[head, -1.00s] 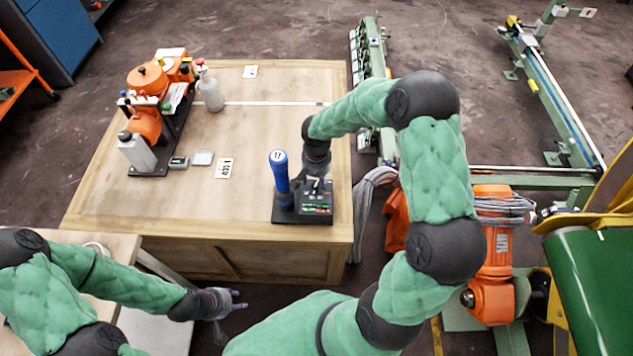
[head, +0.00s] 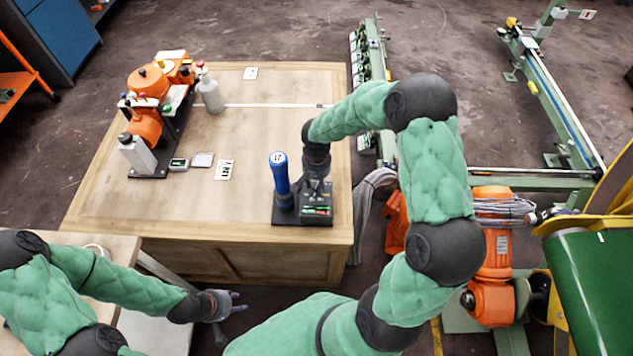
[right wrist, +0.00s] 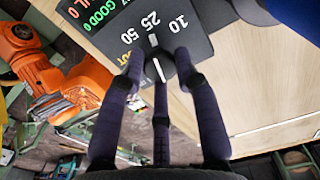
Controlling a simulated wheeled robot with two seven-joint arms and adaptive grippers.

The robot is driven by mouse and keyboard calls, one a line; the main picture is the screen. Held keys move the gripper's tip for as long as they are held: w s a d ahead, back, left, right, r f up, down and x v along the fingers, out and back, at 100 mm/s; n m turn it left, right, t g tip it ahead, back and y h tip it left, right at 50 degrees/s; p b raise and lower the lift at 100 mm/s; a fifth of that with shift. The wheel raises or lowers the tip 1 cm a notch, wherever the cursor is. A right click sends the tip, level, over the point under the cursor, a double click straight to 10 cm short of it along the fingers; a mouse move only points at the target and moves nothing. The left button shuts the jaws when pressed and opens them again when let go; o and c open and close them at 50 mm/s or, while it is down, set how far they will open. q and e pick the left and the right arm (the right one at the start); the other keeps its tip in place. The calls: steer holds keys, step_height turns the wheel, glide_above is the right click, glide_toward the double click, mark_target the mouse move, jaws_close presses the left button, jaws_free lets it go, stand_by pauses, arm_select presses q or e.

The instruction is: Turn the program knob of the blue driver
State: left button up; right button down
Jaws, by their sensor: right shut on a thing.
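The blue driver (head: 280,178) stands upright at the left of a black base (head: 318,219) on the wooden table. My right gripper (head: 316,183) reaches down over the base, right of the driver. In the right wrist view, its three dark fingers (right wrist: 158,75) are shut around the dark round program knob (right wrist: 166,64). A white line on the knob points roughly towards a white mark on the panel, near the numbers 25, 50 and 10. Part of the knob is hidden by the fingers. My left gripper (head: 232,302) is empty and open, low in front of the table.
An orange machine (head: 147,95) on a black plate and a grey bottle (head: 209,92) stand at the table's back left. A white card (head: 225,170) and small boxes lie mid-table. Green conveyor frames stand right of the table.

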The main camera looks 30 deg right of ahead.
steer(key=n+p, duration=0.1)
steer(key=n, duration=0.2)
steer(key=shift+r+n, duration=0.1)
steer(key=shift+n, duration=0.3)
steer(key=n+p, duration=0.1)
steer(key=n, duration=0.2)
steer(key=shift+n+p, duration=0.3)
steer(key=shift+n, duration=0.1)
steer(key=n+p, duration=0.1)
steer(key=n, duration=0.3)
steer(key=shift+p, duration=0.4)
steer(key=shift+n+p, duration=0.6)
steer(key=shift+n, duration=1.1)
steer(key=c, duration=0.9)
jaws_free()
